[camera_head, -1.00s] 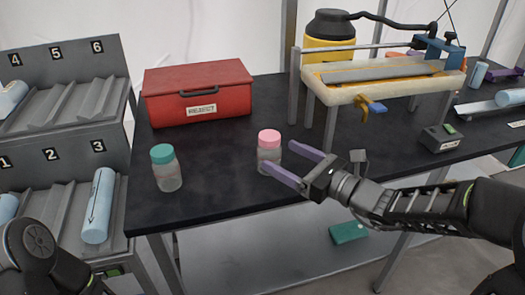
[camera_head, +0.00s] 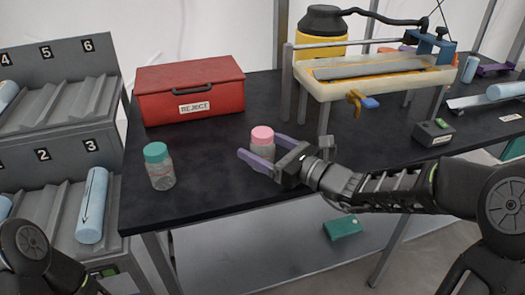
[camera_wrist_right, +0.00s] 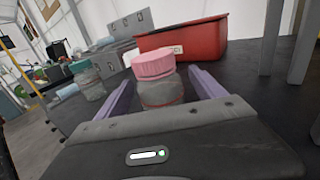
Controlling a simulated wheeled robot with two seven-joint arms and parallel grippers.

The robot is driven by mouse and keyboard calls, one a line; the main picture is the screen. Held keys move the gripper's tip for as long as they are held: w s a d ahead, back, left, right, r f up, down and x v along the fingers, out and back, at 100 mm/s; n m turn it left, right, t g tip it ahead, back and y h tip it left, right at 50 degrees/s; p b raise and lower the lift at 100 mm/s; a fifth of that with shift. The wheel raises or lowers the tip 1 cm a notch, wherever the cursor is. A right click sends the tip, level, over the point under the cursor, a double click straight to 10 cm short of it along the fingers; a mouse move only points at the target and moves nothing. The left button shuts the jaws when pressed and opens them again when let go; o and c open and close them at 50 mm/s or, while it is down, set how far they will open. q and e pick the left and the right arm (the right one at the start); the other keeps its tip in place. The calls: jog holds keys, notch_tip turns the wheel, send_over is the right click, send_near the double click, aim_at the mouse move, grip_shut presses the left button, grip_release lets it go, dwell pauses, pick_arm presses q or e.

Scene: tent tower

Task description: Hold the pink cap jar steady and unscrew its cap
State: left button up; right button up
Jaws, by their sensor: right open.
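The pink cap jar (camera_head: 262,147) stands upright on the black table, its pink cap on top. My right gripper (camera_head: 259,150) is open, with its purple fingers on either side of the jar. In the right wrist view the jar (camera_wrist_right: 159,80) stands between the two open fingers (camera_wrist_right: 165,95), and I see a gap beside it on the right. The near finger hides part of the jar's lower body in the head view. My left arm shows only as a dark link at the lower left of the head view; its gripper is out of view.
A teal-capped jar (camera_head: 160,168) stands to the left on the table (camera_head: 205,190). A red REJECT box (camera_head: 190,100) is behind. A grey numbered rack (camera_head: 50,120) with blue cylinders is at the left.

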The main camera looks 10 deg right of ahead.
jog(key=shift+x, duration=1.25)
jog(key=shift+c, duration=0.3)
jog(key=c, duration=1.5)
notch_tip(320, 180, up, 10)
jog(key=shift+r+p, duration=0.1)
jog(key=shift+p, duration=0.7)
jog(key=o, duration=0.8)
grip_shut()
